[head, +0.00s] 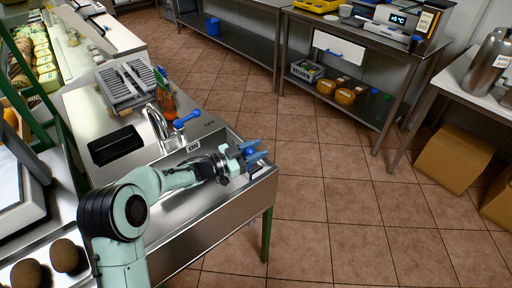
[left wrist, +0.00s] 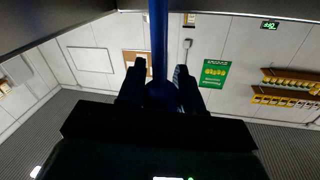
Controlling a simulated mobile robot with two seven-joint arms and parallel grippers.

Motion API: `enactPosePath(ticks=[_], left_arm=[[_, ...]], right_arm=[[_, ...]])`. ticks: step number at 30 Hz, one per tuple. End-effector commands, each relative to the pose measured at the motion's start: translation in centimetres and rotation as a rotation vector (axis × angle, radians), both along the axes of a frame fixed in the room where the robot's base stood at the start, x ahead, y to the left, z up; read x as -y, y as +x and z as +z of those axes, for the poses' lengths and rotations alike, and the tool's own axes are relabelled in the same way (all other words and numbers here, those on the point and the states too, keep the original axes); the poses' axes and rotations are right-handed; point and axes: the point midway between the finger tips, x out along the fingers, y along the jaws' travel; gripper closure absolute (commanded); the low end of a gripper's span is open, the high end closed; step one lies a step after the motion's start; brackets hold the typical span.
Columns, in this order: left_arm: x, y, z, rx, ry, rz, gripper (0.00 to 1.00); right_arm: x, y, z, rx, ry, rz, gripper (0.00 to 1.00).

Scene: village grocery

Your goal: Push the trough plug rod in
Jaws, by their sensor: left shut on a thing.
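The steel trough (head: 208,203) is set into the counter at the lower middle of the head view. My left gripper (head: 256,155) is at the trough's right end, near its rim. It is shut on the blue knob of the plug rod (head: 250,151). In the left wrist view the blue rod (left wrist: 158,40) runs from the top edge down to a round knob (left wrist: 161,94) between the two dark fingers. The rod's far end is out of that view, and I cannot tell how deep it sits. My right gripper is not in view.
A tap with a blue lever (head: 187,119) stands behind the trough. Tiled floor (head: 340,190) lies open to the right.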

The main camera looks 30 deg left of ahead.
Motion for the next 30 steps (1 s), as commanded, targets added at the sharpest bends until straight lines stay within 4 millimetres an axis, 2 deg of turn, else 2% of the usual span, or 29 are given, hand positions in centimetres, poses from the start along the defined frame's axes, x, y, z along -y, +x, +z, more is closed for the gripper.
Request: enactPosePath(ticks=[4, 5, 6, 7, 16, 20, 23, 30], left_arm=[[0.0, -0.1, -0.6, -0.016, 0.002, -0.001, 1.00], [0.0, -0.2, -0.7, -0.017, 0.003, -0.001, 0.62], [0.0, -0.2, -0.7, -0.018, 0.002, -0.001, 0.49], [0.0, -0.2, -0.7, -0.017, 0.002, -0.001, 0.40], [0.0, -0.2, -0.4, -0.012, 0.002, -0.001, 0.40], [-0.6, -0.9, -0.3, -0.011, 0.003, 0.001, 0.40], [-1.6, -2.3, -0.3, -0.012, 0.002, 0.003, 0.40], [-4.6, -6.9, -0.3, -0.014, 0.003, 0.003, 0.40]], right_arm=[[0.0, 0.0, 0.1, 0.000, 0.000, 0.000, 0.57], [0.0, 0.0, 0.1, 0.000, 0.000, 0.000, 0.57], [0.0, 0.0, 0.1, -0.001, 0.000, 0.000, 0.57], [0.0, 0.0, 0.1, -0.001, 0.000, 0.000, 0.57], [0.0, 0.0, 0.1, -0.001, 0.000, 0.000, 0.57], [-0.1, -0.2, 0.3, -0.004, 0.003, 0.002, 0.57], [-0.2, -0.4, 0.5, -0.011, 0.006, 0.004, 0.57], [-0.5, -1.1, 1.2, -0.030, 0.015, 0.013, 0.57]])
